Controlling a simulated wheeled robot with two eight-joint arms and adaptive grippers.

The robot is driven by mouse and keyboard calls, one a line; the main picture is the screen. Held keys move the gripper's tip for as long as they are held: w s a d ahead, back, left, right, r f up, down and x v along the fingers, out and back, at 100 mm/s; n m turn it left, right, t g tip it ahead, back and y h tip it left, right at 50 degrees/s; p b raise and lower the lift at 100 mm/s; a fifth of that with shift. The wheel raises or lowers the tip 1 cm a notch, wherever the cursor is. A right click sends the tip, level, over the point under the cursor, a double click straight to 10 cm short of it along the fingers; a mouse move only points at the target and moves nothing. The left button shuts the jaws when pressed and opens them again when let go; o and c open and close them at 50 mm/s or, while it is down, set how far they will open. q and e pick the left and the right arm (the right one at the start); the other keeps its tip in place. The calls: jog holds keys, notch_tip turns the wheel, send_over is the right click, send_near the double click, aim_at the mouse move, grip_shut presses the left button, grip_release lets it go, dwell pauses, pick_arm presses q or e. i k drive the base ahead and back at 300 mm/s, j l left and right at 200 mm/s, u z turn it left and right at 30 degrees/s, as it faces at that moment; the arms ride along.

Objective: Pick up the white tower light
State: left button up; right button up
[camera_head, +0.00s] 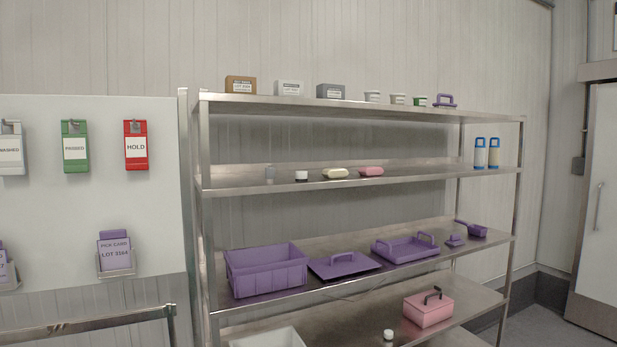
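I cannot make out a thing that is clearly a white tower light. Small white items show: a short white piece with a dark band (301,175) on the second shelf, and a small white-topped item (388,336) on the lowest visible shelf, partly cut off by the frame's bottom edge. Two upright pale cylinders with blue ends (479,153) stand at the right of the second shelf. Neither of my grippers is in view.
A steel rack holds boxes and cups on its top shelf (330,102). Below are a purple crate (267,271), a purple tray (405,248), a pink box (428,309) and a white bin (268,338). A sign panel (100,190) is at left, a door (600,200) at right.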

aim_at(301, 175)
jog(key=i+l+u, duration=0.25)
jog(key=i+l, duration=0.15)
jog(key=i+l+u, duration=0.2)
jog(key=i+l, duration=0.15)
jog(key=l, duration=0.15)
jog(key=i+l+u, duration=0.25)
jog(key=l, duration=0.3)
jog(key=i, duration=0.1)
